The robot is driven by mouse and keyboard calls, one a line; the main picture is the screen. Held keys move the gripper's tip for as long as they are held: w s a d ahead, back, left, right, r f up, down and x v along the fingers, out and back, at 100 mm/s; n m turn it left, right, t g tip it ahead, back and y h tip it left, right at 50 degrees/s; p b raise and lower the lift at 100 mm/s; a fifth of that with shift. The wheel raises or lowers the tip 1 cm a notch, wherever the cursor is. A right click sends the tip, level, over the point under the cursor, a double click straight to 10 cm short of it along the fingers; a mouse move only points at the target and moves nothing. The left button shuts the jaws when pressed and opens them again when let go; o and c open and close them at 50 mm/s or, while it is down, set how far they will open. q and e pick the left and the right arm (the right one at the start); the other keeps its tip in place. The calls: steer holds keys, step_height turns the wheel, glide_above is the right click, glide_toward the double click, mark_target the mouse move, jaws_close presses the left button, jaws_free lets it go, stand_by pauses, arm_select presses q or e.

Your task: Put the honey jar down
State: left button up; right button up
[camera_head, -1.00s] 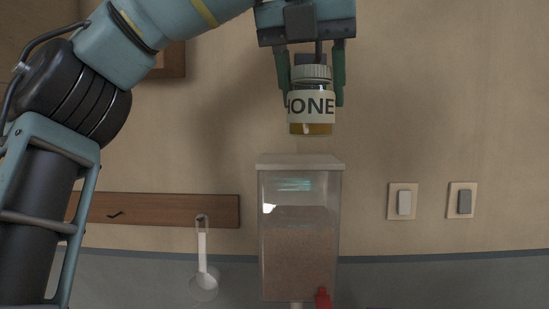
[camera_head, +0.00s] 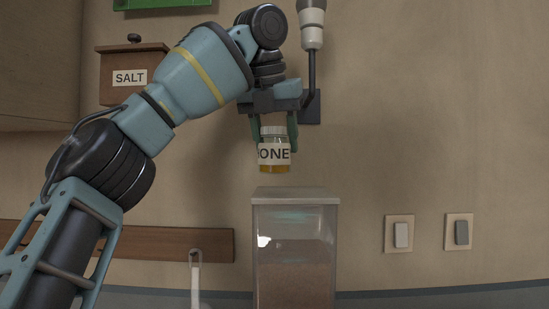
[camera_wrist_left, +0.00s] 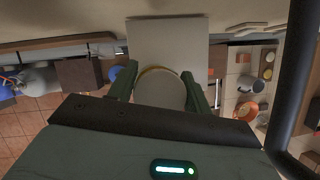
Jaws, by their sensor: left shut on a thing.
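In the left wrist view the jar's round lid (camera_wrist_left: 160,90) sits between the two fingers, over the pale square dispenser lid (camera_wrist_left: 168,42). My right gripper is not in view.
A wooden salt box (camera_head: 130,76) hangs on the wall at left. A wooden rail (camera_head: 180,243) holds a hanging white scoop (camera_head: 195,280). Two switches (camera_head: 400,235) are at right. A dark wall bracket (camera_head: 311,105) is right behind the gripper. Several items lie on the counter below in the wrist view.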

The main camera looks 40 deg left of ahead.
mark_target(275, 157)
arm_select(q)
steer(key=shift+w+a, duration=0.1)
steer(key=shift+a, duration=0.1)
steer(key=shift+w+a+f, duration=0.1)
steer(key=shift+f, duration=1.65)
steer(key=shift+f, duration=0.2)
steer(key=o, duration=1.2)
steer(key=shift+c, duration=0.2)
steer(key=shift+r, duration=0.1)
steer(key=v, duration=1.2)
